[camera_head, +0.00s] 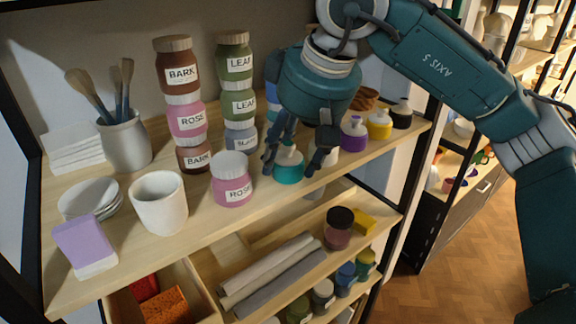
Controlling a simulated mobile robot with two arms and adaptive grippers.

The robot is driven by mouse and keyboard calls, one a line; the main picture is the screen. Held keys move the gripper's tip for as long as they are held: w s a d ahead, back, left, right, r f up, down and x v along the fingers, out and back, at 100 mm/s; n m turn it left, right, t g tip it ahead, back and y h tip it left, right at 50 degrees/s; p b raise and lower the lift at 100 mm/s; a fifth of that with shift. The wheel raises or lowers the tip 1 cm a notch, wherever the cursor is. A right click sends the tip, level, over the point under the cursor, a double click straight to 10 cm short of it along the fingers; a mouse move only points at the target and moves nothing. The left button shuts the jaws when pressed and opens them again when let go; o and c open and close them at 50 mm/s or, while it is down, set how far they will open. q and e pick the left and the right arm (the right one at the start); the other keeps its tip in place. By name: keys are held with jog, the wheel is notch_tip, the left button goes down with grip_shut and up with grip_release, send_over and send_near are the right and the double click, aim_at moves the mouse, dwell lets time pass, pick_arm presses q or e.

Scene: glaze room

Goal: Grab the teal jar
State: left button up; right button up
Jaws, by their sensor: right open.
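The teal jar (287,174) stands upright on the upper shelf, near its front edge, with a pale top. My right gripper (293,163) reaches down over it from above, with its fingers spread. One finger shows on the left of the jar and one on the right; I cannot tell whether either touches it. The fingers hide part of the jar's top and sides. My left gripper is not in view.
A pink ROSE jar (231,190) stands just left of the teal jar. Stacked LEAF jars (235,63) rise behind. Purple (353,138) and yellow (379,125) bottles stand to the right. A white cup (159,202) is farther left. The shelf's front edge is close.

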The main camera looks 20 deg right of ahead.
jog(key=c, duration=1.1)
jog(key=shift+r, duration=0.1)
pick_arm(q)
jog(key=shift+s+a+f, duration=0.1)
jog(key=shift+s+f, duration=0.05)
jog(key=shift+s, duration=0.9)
pick_arm(e)
jog(key=shift+r, duration=0.1)
